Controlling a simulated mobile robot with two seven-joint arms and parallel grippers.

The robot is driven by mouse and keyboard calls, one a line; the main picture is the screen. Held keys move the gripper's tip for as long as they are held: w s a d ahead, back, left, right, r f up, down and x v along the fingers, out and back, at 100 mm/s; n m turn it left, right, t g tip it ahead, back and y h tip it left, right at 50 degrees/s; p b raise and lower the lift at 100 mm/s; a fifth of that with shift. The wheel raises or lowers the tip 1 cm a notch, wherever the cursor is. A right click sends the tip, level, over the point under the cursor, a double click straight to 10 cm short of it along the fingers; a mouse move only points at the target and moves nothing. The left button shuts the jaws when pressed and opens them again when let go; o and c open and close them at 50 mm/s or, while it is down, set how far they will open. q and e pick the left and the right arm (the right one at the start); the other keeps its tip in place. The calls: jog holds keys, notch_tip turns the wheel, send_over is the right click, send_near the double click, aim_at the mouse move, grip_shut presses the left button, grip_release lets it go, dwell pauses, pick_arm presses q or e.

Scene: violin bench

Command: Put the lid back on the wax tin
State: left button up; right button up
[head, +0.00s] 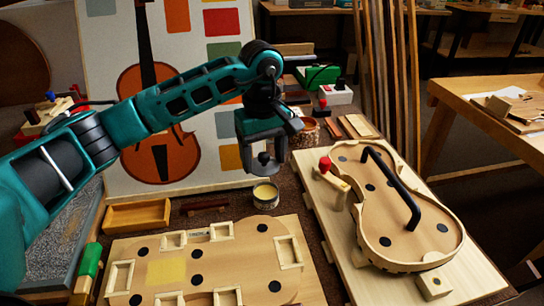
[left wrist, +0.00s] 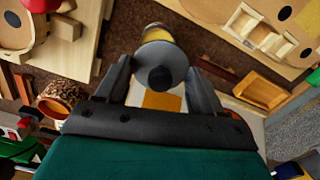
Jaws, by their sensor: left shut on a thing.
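The wax tin (head: 265,195) stands open on the dark bench top, a small round tin with pale yellow wax showing. My left gripper (head: 264,166) is above it, pointing down, shut on the lid (head: 264,159). In the left wrist view the lid (left wrist: 160,60) is a grey disc with a dark round knob, between the two fingers of the left gripper (left wrist: 162,82). The tin (left wrist: 156,33) shows partly behind the lid there, the rest hidden. A gap shows between lid and tin in the head view. My right gripper is in neither view.
A wooden tray (head: 137,216) lies left of the tin. A board with a violin form (head: 215,262) is in front. A violin body on a board (head: 400,210) is at the right, with a red-knobbed clamp (head: 326,164). A brown pot (head: 308,130) stands behind the tin.

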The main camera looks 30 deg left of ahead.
pick_arm(q)
jog(key=shift+w+f, duration=0.15)
jog(key=shift+w, duration=0.15)
jog(key=shift+f+b, duration=1.6)
jog(key=shift+f, duration=0.6)
jog(key=shift+f+b, duration=0.7)
jog(key=shift+f, duration=0.3)
jog(key=shift+f, duration=0.1)
jog(key=o, duration=1.1)
jog(key=shift+o, duration=0.2)
